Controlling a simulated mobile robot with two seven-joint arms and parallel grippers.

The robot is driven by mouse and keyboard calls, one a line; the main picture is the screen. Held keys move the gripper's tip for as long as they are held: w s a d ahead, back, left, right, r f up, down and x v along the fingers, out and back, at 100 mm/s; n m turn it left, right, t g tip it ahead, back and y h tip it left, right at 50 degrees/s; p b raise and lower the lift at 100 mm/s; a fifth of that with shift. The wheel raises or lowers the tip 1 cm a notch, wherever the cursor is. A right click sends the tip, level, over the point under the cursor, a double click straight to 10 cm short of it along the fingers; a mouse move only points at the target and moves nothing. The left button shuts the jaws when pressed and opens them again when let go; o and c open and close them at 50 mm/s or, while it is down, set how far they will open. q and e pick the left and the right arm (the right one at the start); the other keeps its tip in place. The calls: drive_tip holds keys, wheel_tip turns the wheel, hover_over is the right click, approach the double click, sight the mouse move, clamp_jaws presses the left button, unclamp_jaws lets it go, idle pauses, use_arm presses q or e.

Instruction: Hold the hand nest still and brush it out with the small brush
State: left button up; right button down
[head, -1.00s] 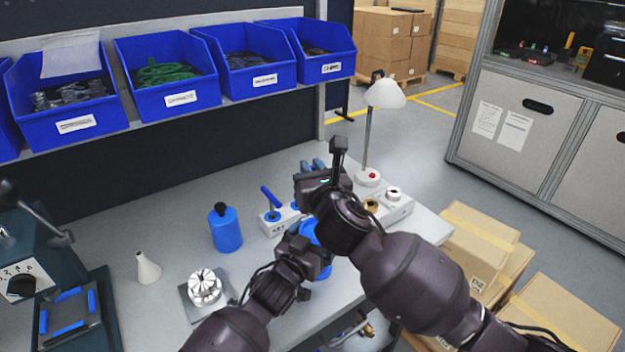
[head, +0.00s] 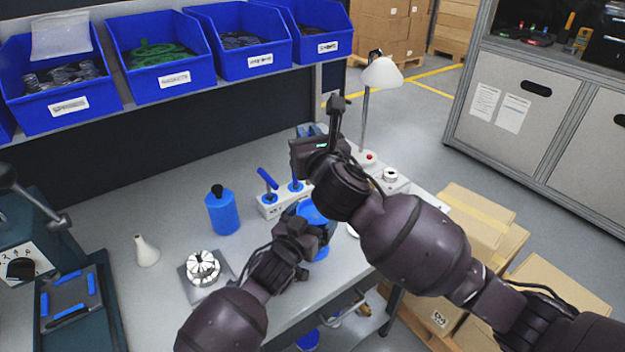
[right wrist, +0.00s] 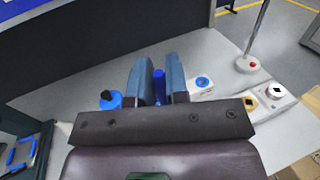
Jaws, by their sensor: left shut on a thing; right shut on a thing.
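The hand nest, a blue round piece (head: 313,213), sits near the table's front edge, largely covered by my arms. My left gripper (head: 312,236) is shut on it at its near side; the fingertips are hard to make out. My right gripper (head: 310,131) is above and beyond the nest, its blue-grey fingers pointing away. In the right wrist view the right gripper (right wrist: 159,82) is shut on a narrow blue piece, the small brush (right wrist: 159,88). Most of the brush is hidden by the fingers, and its bristles cannot be made out.
A white block (head: 270,207) with blue-handled pieces stands left of the nest. A blue bottle (head: 222,212), a white cone (head: 146,251) and a slotted metal chuck (head: 203,267) stand further left. A lamp (head: 382,73) stands behind right. Table between bottle and bins is clear.

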drive_tip(key=shift+f, duration=3.8)
drive_tip(key=shift+s+d, duration=1.45)
drive_tip(key=shift+d, duration=0.05)
drive_tip(key=shift+w+a+f, duration=0.2)
drive_tip(key=shift+w+a, duration=1.25)
drive_tip(key=shift+r, duration=4.05)
drive_tip(key=shift+f, duration=0.1)
